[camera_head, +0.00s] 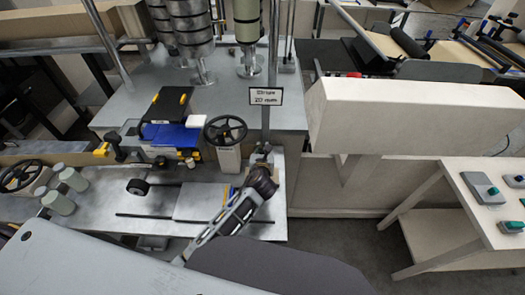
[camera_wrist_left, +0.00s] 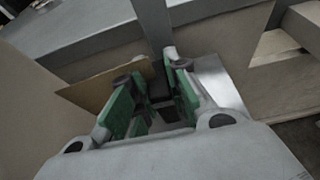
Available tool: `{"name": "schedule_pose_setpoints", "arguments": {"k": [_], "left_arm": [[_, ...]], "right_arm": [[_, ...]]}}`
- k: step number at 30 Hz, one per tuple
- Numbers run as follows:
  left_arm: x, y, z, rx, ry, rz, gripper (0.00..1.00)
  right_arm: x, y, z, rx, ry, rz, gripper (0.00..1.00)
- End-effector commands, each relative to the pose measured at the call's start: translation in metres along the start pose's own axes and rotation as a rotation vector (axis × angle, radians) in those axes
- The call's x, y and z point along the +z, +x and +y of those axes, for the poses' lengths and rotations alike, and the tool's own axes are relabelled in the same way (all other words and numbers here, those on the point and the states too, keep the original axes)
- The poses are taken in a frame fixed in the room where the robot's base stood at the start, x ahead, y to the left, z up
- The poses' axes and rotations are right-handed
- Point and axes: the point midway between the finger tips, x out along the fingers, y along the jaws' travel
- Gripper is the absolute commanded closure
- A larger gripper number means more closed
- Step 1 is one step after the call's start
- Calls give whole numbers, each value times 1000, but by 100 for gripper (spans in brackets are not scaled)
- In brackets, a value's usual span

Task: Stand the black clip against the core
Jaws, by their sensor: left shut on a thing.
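My left gripper (camera_head: 262,158) is at the right end of the grey machine bed, close to the foot of an upright post (camera_head: 267,120). In the left wrist view, the green-padded fingers of my left gripper (camera_wrist_left: 157,85) are closed on a small dark piece, which looks like the black clip (camera_wrist_left: 158,88). It is mostly hidden between the pads, and I cannot tell its tilt. In the head view my own gripper hides it. I cannot single out the core for certain. My right gripper is not in view.
A hand wheel (camera_head: 225,130) and a blue-and-black unit (camera_head: 170,125) stand left of the post. A large beige box (camera_head: 410,115) is to the right. A brown sheet (camera_wrist_left: 85,92) lies beside the fingers.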

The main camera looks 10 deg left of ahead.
Motion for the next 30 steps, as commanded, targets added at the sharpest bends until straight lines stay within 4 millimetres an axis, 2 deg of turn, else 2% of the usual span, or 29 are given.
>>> {"name": "schedule_pose_setpoints", "arguments": {"k": [7, 8, 12, 26, 30], "left_arm": [[-2, 1, 0, -1, 0, -1, 100], [-2, 1, 0, -1, -1, 0, 79], [-2, 1, 0, 0, -1, 0, 61], [0, 0, 0, 0, 0, 0, 61], [0, -8, 0, 0, 1, 0, 61]], "right_arm": [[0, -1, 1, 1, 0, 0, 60], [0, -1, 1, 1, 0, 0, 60], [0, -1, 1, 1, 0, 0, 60], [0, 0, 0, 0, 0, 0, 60], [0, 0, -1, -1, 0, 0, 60]]}}
